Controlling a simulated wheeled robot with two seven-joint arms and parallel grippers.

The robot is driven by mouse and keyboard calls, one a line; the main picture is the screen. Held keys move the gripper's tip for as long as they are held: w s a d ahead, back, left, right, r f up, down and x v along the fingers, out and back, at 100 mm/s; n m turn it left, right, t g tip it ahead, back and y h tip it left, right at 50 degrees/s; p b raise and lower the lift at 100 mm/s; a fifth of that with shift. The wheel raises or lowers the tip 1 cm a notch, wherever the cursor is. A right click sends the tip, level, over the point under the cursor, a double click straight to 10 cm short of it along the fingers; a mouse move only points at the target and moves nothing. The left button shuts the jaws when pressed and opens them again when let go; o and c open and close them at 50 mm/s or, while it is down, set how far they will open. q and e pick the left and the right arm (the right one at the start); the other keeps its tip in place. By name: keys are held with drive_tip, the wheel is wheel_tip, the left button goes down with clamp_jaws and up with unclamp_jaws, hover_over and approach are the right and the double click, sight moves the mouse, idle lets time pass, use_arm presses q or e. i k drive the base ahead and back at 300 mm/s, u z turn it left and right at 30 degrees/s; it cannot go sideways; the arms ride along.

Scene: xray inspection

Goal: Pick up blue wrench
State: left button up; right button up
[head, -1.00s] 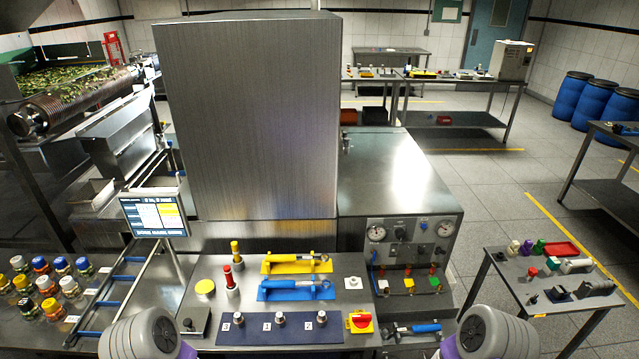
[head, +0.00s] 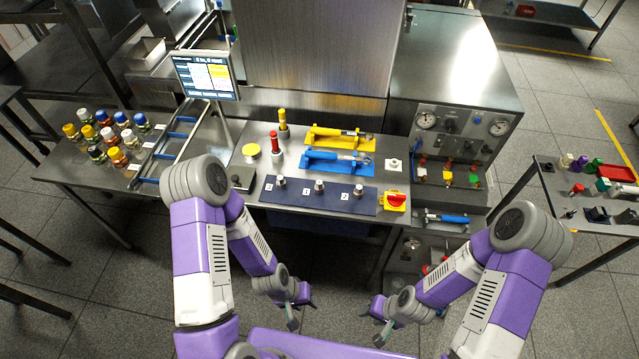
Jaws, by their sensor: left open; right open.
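A blue-handled wrench (head: 330,156) lies level on a blue holder (head: 357,170) on the steel bench. A second blue-handled tool (head: 452,218) lies on a shelf lower down, below the gauge panel. A yellow-handled tool (head: 332,132) lies on a yellow holder just behind the first blue one. My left gripper (head: 292,320) is open and empty, low in front of the bench. My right gripper (head: 383,335) is open and empty, also low and to the right. Both are well apart from the tools. Their fingers look small, and their tips are hard to make out.
A dark blue mat (head: 300,196) with numbered fittings lies along the bench front. A red knob on a yellow base (head: 395,200) sits at its right end. A screen (head: 205,75) and colored-cap bottles (head: 108,140) are left. A side table (head: 575,215) stands right.

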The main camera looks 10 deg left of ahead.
sight(316, 154)
drive_tip(key=k, duration=0.5)
drive_tip(key=u, duration=1.1)
drive_tip(key=i, duration=1.05)
drive_tip(key=z, duration=1.1)
